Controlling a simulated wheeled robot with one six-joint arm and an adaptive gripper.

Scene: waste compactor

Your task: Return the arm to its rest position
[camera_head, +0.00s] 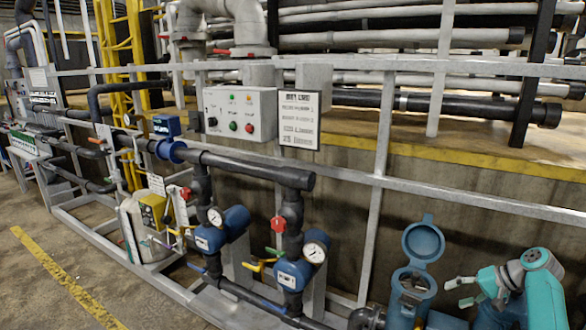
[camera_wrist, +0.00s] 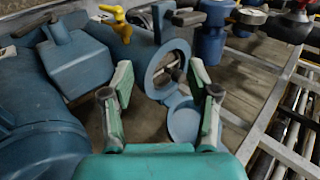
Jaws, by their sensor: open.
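My arm (camera_head: 540,290), teal and grey, shows at the lower right of the head view. My gripper (camera_head: 456,292) points left there, beside a blue round housing (camera_head: 412,290) whose lid (camera_head: 423,242) stands open. In the wrist view my gripper (camera_wrist: 160,72) has its two fingers spread, with nothing held between them. The housing's ring-shaped opening (camera_wrist: 153,78) and round lid (camera_wrist: 186,122) show beyond and between the fingers. I cannot tell the exact gap between gripper and housing, but no grip on it shows.
A grey metal frame rail (camera_head: 470,198) runs behind the housing. Blue meters with gauges (camera_head: 315,252) and red and yellow valve handles stand to the left. A control box (camera_head: 240,114) hangs above. In the wrist view large blue bodies (camera_wrist: 40,135) fill the left side.

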